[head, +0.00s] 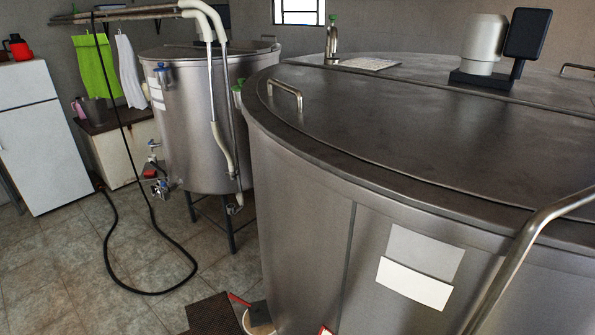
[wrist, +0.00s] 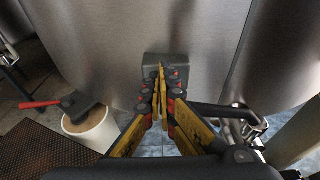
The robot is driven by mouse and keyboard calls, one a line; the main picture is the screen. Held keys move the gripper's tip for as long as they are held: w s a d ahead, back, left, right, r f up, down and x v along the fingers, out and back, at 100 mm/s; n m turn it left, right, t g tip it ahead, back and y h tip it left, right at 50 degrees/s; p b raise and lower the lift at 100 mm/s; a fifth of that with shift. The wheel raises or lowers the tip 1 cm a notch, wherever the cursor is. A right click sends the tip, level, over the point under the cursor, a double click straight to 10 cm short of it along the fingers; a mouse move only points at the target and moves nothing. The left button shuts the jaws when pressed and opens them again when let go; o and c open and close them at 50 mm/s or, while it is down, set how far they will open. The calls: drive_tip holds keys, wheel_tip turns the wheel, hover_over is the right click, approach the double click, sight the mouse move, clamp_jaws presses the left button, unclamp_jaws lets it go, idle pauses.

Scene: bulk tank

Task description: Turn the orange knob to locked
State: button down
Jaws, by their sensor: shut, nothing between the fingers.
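I cannot make out the orange knob in either view. My gripper (wrist: 161,76) shows in the wrist view with its yellow and black fingers drawn together at the tips, shut and empty. The fingertips are in front of a grey box (wrist: 152,62) at the lower wall of the steel tank (wrist: 90,45). The fingers cover part of this box, and whatever is behind them is hidden. I cannot tell whether the fingertips touch it. My gripper is not visible in the head view.
A white bucket (wrist: 92,130) with a red-handled tool (wrist: 75,105) stands left of my gripper, beside a brown mat (wrist: 45,150). A dark pipe with a valve (wrist: 240,122) is at the right. The large tank (head: 300,230) fills the head view's right; a hose (head: 108,255) lies on the floor.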

drive_tip(key=shift+s+d, duration=0.25)
drive_tip(key=shift+d, duration=0.1)
idle(0.6)
drive_tip(key=shift+s+d, duration=0.2)
drive_tip(key=shift+d, duration=0.05)
drive_tip(key=shift+s+d+b, duration=0.3)
drive_tip(key=shift+d+b, duration=0.05)
drive_tip(key=shift+b, duration=0.05)
drive_tip(key=shift+r, duration=0.1)
idle(0.4)
drive_tip(key=shift+r+p, duration=0.25)
drive_tip(key=shift+p, duration=0.05)
drive_tip(key=s+a, duration=0.3)
drive_tip(key=s, duration=0.1)
drive_tip(key=shift+s+a+b, duration=0.35)
drive_tip(key=shift+a, duration=0.05)
